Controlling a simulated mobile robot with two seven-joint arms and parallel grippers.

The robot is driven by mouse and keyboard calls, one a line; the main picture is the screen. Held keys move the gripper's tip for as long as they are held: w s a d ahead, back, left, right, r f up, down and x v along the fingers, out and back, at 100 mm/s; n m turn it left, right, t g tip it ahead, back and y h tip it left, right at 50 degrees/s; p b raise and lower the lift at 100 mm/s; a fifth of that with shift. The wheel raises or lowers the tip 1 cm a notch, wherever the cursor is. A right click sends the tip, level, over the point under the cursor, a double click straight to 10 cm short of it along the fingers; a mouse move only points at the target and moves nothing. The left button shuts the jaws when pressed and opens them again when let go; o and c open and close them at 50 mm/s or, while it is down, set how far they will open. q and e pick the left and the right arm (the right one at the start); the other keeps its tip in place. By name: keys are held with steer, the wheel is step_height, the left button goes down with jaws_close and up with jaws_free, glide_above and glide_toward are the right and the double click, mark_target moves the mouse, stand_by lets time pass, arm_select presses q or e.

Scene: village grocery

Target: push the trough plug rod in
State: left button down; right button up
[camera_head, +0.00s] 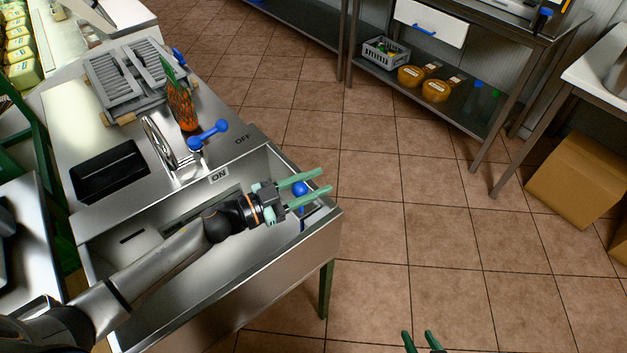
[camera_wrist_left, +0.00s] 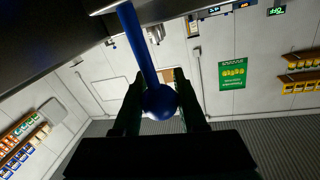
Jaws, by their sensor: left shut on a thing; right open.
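The plug rod is blue with a round ball knob (camera_head: 299,188), at the right end of the steel trough (camera_head: 318,238). A short piece of rod shows below the knob, inside the trough's end; its lower part is hidden. My left gripper (camera_head: 326,179) reaches across the trough and is shut on the knob, one green finger on each side. In the left wrist view the ball (camera_wrist_left: 160,102) sits between the dark fingers, with the blue rod (camera_wrist_left: 137,42) running away from it. My right gripper (camera_head: 417,333) is open and empty at the bottom edge, over the floor.
Behind the trough are a faucet (camera_head: 160,145), a blue-knobbed lever (camera_head: 209,136) beside ON and OFF labels, a black tray (camera_head: 110,171), an orange-and-green pineapple-like item (camera_head: 181,102) and a grey rack (camera_head: 128,82).

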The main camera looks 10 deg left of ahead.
arm_select(q)
steer(key=shift+f, duration=0.3)
steer(key=c, duration=0.9)
jaws_free()
steer(key=o, duration=0.4)
steer(key=shift+r, duration=0.1)
steer(key=shift+o, duration=0.2)
steer(key=v, duration=1.2)
steer(key=shift+s+a+r+b, duration=0.15)
steer(key=shift+a+b, duration=0.05)
steer(key=shift+b, duration=0.15)
